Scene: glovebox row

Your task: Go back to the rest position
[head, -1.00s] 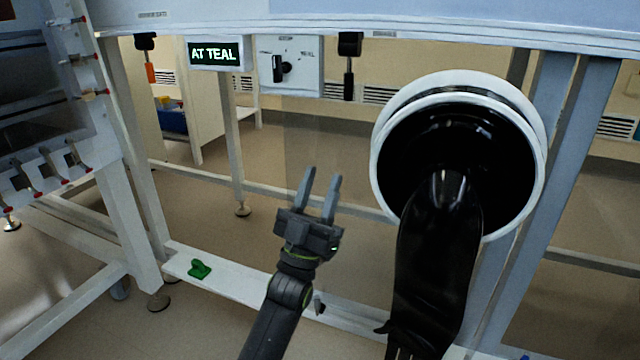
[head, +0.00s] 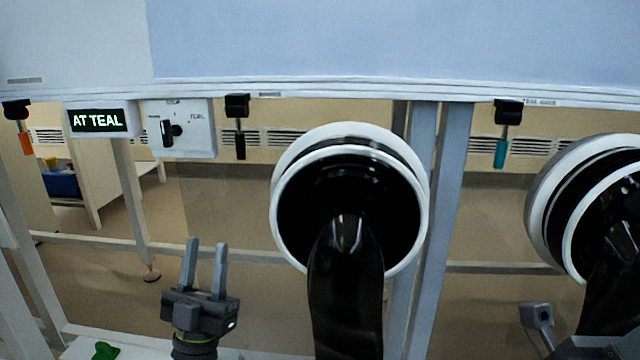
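My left gripper (head: 205,267) is at the lower left of the head view. Its two fingers point up with a gap between them, and nothing is between them. It is left of the near glove port (head: 281,215) and apart from it. A part of my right arm (head: 540,318) shows at the lower right edge, in front of the second port's black glove. I cannot make out its fingertips or whether they are apart.
Black gloves hang from the near port and the right port (head: 540,215). A display (head: 97,121) reads "AT TEAL", beside a switch box (head: 180,130). Orange (head: 25,143), black (head: 240,145) and teal (head: 500,152) handles hang below the panel. A green object (head: 105,351) lies at lower left.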

